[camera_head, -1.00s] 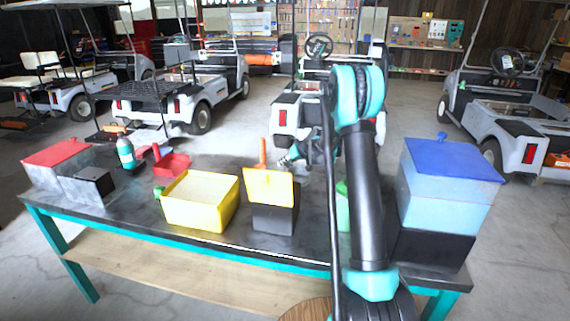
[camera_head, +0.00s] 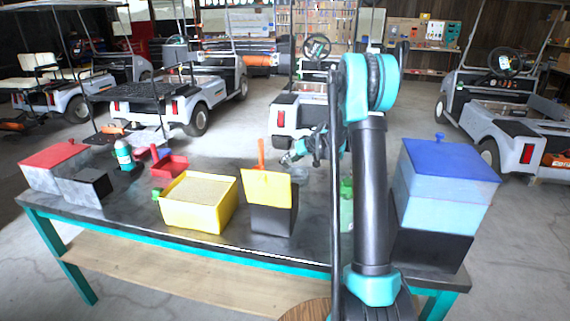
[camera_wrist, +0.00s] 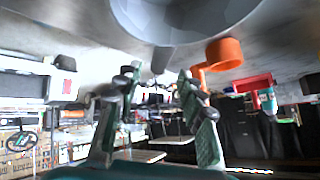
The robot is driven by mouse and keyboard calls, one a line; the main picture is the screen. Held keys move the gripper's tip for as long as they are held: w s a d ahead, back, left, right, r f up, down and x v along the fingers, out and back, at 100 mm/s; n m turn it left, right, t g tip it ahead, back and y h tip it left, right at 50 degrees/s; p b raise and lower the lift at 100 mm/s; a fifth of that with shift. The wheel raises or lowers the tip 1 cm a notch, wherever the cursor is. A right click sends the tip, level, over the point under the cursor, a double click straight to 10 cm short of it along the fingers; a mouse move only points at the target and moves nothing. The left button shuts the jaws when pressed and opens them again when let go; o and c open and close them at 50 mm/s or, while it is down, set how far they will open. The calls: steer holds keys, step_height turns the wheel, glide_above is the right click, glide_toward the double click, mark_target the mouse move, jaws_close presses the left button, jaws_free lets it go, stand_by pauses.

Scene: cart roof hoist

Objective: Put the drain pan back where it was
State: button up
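A grey round pan, which looks like the drain pan, stands on the dark worktable (camera_head: 130,200). Only a small part of the pan (camera_head: 299,173) shows in the head view, right of the yellow-and-black box. In the wrist view, which looks upside down, the grey pan (camera_wrist: 185,18) fills the top middle, close to the camera. My gripper (camera_head: 290,158) is above the far side of the table by the pan. In the wrist view my gripper (camera_wrist: 158,78) has its two fingers apart with nothing between them. The fingers do not touch the pan.
A yellow bin (camera_head: 198,203), a yellow-and-black box (camera_head: 270,200), an orange handled tool (camera_head: 261,152) and a red tray (camera_head: 170,168) crowd the table's middle. A tall blue-lidded container (camera_head: 440,195) stands at the right. A teal bottle (camera_head: 124,155) is at the left. Carts stand behind.

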mark_target(298, 168)
steer(key=v, duration=0.6)
stand_by(1.1)
